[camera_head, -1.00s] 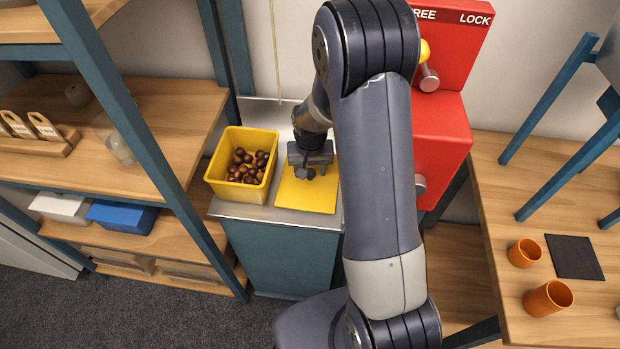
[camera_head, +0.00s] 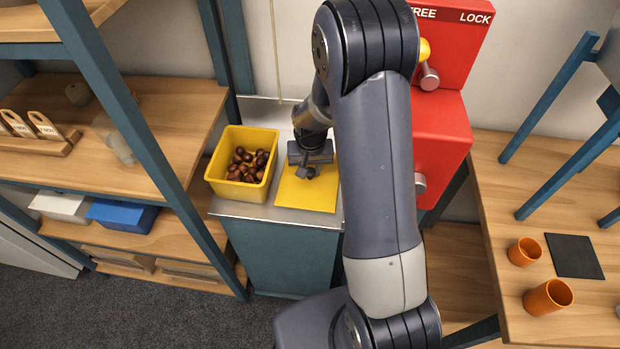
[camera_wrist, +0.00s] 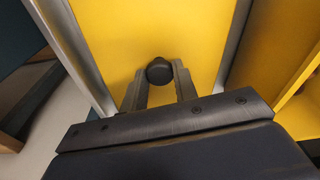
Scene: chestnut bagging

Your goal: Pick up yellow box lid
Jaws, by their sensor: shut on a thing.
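The yellow box lid (camera_head: 308,195) lies flat on the grey metal top of a teal cabinet, beside the yellow box. In the wrist view the lid (camera_wrist: 110,35) fills the middle, with a dark round knob (camera_wrist: 159,71) on it. My gripper (camera_head: 309,172) is over the lid; in the wrist view my gripper (camera_wrist: 160,78) has its two fingers closed on the knob from both sides. The yellow box (camera_head: 238,196) is open, just left of the lid, and holds several brown chestnuts (camera_head: 248,165). My arm hides part of the area to the right.
A red machine (camera_head: 440,145) with FREE and LOCK lettering stands right of the lid. Wooden shelves (camera_head: 150,150) with a blue post are on the left. A wooden table (camera_head: 490,190) with two orange cups (camera_head: 548,298) is on the right.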

